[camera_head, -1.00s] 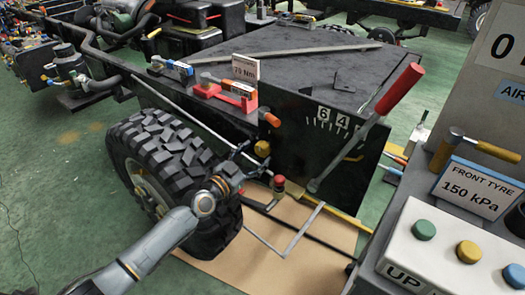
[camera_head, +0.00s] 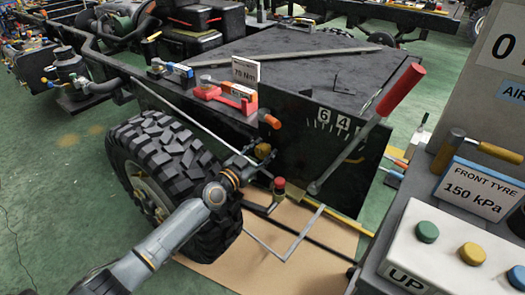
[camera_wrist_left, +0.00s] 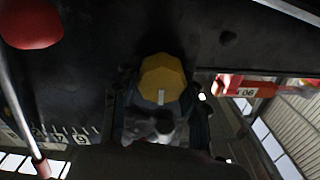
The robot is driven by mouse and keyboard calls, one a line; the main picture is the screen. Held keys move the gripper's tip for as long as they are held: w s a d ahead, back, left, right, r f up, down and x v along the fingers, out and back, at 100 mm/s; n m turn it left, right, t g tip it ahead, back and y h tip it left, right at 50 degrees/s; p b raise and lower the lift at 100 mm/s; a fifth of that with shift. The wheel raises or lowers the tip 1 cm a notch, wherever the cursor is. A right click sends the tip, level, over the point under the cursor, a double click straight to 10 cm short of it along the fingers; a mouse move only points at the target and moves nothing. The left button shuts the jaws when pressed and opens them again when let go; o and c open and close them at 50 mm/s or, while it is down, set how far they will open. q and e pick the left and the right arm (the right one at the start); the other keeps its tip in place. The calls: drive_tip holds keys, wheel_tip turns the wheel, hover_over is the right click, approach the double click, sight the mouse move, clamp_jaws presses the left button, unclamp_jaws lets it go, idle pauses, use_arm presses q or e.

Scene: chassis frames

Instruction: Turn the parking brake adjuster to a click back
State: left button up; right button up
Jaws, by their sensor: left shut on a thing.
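The adjuster, a yellow eight-sided knob (camera_head: 263,150), is on the front face of the black box beside the tyre. In the left wrist view the knob (camera_wrist_left: 162,72) sits between my fingers, with a white mark on its lower part. My left gripper (camera_head: 258,160) is shut on it; the fingers look dark and partly blurred. A lever with a red handle (camera_head: 400,90) rises to the right, beside a white scale (camera_head: 334,122) marked 6 and 4. My right gripper does not show.
A big black tyre (camera_head: 172,180) stands close beside my left arm. A red-topped post (camera_head: 279,184) stands just below the gripper. An orange-ended handle (camera_head: 269,121) sticks out above it. A control panel (camera_head: 445,250) fills the right side.

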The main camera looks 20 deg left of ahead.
use_arm(q)
drive_tip(key=shift+n, duration=0.3)
drive_tip(key=n, duration=0.3)
drive_tip(key=shift+a+b, duration=0.1)
drive_tip(key=shift+b, duration=0.3)
drive_tip(key=n, duration=0.4)
drive_tip(key=shift+a+f+n+b, duration=0.1)
drive_tip(key=shift+n+b, duration=0.25)
drive_tip(key=shift+n, duration=0.05)
drive_tip(key=n, duration=0.2)
drive_tip(key=shift+w+n, duration=0.1)
drive_tip(key=shift+n, duration=0.6)
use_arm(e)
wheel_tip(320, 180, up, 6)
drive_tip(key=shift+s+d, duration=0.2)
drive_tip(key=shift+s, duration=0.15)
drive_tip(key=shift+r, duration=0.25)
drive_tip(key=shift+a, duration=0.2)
